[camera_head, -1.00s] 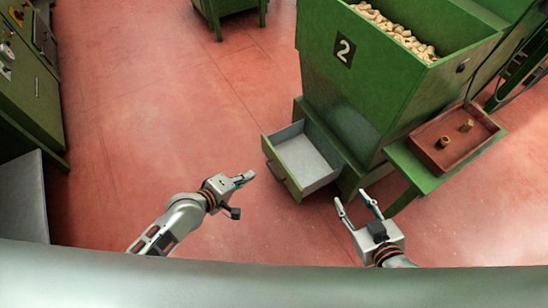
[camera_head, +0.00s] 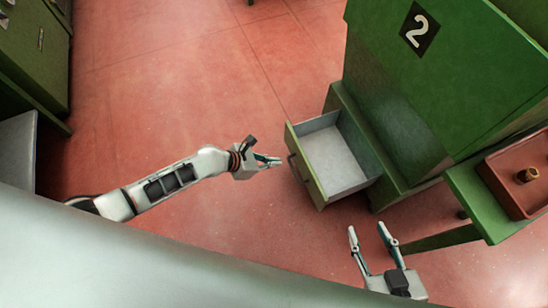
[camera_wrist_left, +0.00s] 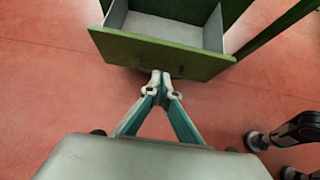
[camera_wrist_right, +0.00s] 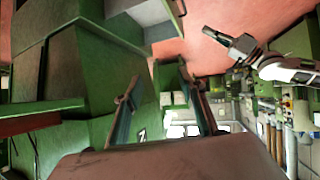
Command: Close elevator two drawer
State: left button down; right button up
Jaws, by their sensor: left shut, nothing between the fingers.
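The drawer (camera_head: 337,158) of the green elevator (camera_head: 440,90) marked 2 is pulled out, and its grey inside looks empty. Its green front panel faces left in the head view, with a dark handle (camera_head: 297,172) on it. My left gripper (camera_head: 279,161) is shut and empty, close to the drawer front. In the left wrist view its fingertips (camera_wrist_left: 159,78) are just below the handle (camera_wrist_left: 160,71); I cannot tell whether they touch. My right gripper (camera_head: 370,232) is open and empty, in front of the drawer's right side. It also shows open in the right wrist view (camera_wrist_right: 157,90).
A green side table (camera_head: 470,200) at the right bears a reddish tray (camera_head: 505,190) with a cork in it. Green cabinets (camera_head: 30,60) stand at the far left.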

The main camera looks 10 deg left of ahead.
aim_at(303, 160)
pick_arm(q)
jog(key=b+x, duration=0.1)
jog(key=x, duration=0.2)
jog(key=b+x, duration=0.1)
jog(key=x, duration=0.2)
jog(key=r+b+x, duration=0.1)
jog(key=x, duration=0.1)
jog(key=shift+w+d+f, duration=0.3)
jog(key=shift+d, duration=0.35)
jog(key=shift+w+d+r, duration=0.15)
jog(key=shift+w+d, duration=0.3)
jog(key=shift+d, duration=0.1)
pick_arm(e)
jog(key=shift+m+t+y, duration=0.4)
jog(key=shift+m, duration=0.2)
jog(key=shift+w+a+r, duration=0.25)
jog(key=shift+a+r, duration=0.1)
jog(key=shift+a, duration=0.2)
jog(key=shift+w+a+r, duration=0.2)
jog(key=shift+a+r, duration=0.1)
jog(key=shift+a, duration=0.25)
jog(key=shift+w+a+r, duration=0.25)
jog(key=shift+a+r, duration=0.1)
jog(key=shift+a, duration=0.2)
